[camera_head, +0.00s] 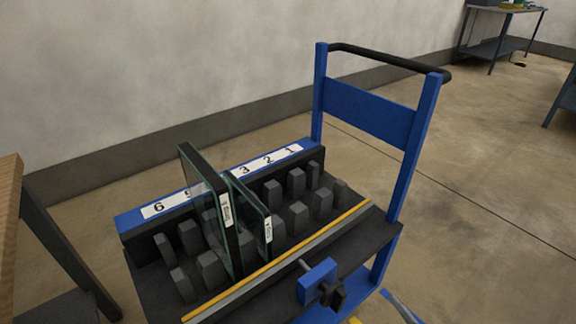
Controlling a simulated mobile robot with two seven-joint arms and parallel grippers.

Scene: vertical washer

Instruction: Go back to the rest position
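Neither of my grippers shows in the head view. A blue and black cart (385,238) with a numbered rack stands in the middle. Two glass panes stand upright in its slots: a larger pane (205,195) and, just right of it, a smaller pane (250,212). Both carry white labels on their near edges. The panes cover part of the number strip (168,204), where 6, 3, 2 and 1 are readable. The slots toward the 1 end hold no panes.
The cart has a tall handle (385,57) at right and a blue and black fitting (318,283) at its front. A wooden-edged table (8,235) stands at left. A wall runs behind. Another table (505,10) is at far right. Open floor lies right of the cart.

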